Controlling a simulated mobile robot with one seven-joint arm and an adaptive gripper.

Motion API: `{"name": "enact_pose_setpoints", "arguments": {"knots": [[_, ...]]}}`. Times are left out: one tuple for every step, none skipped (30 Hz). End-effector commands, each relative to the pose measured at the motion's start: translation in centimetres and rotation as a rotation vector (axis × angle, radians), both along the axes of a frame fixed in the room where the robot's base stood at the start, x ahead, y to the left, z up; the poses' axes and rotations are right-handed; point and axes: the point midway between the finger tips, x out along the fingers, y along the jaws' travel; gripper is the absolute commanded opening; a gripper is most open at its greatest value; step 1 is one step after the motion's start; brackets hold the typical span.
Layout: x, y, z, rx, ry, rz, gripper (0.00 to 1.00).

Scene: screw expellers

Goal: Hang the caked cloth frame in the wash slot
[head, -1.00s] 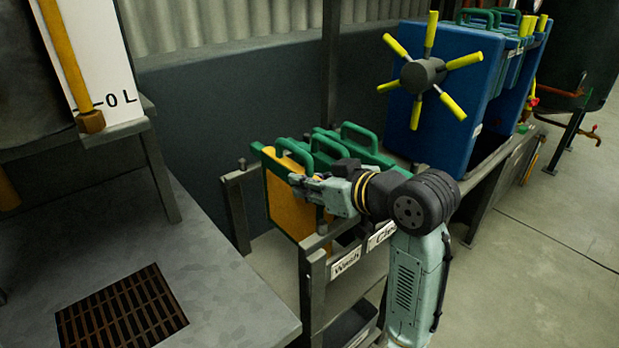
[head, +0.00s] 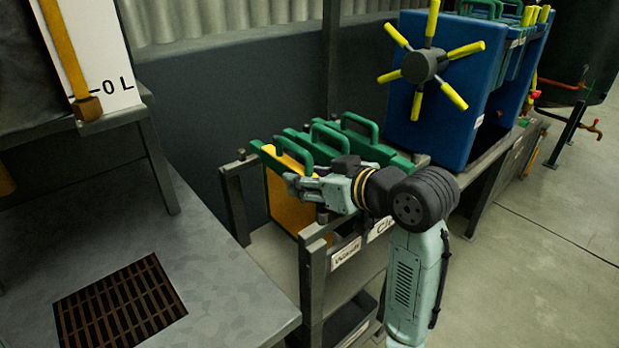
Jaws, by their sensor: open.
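A frame with a green top bar and handle and a yellow-orange face (head: 283,208) hangs upright at the left, Wash-labelled end of the grey rack (head: 232,170). The Wash label (head: 345,253) is on the rack's front rail. My gripper (head: 290,184) is open at the near side of this frame, close to its green top. Whether the fingers touch it I cannot tell. My gripper and wrist hide part of the frame's near edge.
More green-handled frames (head: 362,143) hang to the right in the rack, by a second label, partly hidden by my arm. A blue press (head: 447,95) with a yellow-spoked handwheel (head: 424,66) stands behind right. A metal table with a grate (head: 120,305) is at left. Floor at right is clear.

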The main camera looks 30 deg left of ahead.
Motion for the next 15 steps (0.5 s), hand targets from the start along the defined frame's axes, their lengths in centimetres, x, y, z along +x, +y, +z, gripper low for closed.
{"name": "enact_pose_setpoints", "arguments": {"knots": [[0.0,0.0,0.0,0.000,0.000,0.000,0.45],[0.0,0.0,0.0,0.000,0.000,0.000,0.45],[0.0,0.0,0.0,-0.001,0.000,0.000,0.45],[0.0,0.0,0.0,-0.001,0.000,0.000,0.45],[0.0,0.0,0.0,-0.001,0.000,0.000,0.45],[0.0,0.0,-0.1,-0.002,0.002,0.001,0.45],[0.0,0.0,-0.1,-0.001,0.002,0.001,0.45],[0.0,-0.1,0.0,-0.002,0.002,0.000,0.45],[-0.1,-0.3,0.0,-0.001,0.001,0.000,0.45],[-0.1,-0.5,0.2,-0.001,0.001,0.000,0.45],[-0.2,-0.7,0.3,-0.001,0.001,-0.001,0.45],[-0.3,-1.2,0.5,-0.001,0.000,-0.002,0.45],[-0.4,-1.6,0.6,-0.001,0.000,-0.003,0.45],[-0.6,-2.1,0.9,0.000,-0.001,-0.003,0.45],[-0.8,-2.8,1.2,0.000,-0.003,-0.004,0.45]]}}
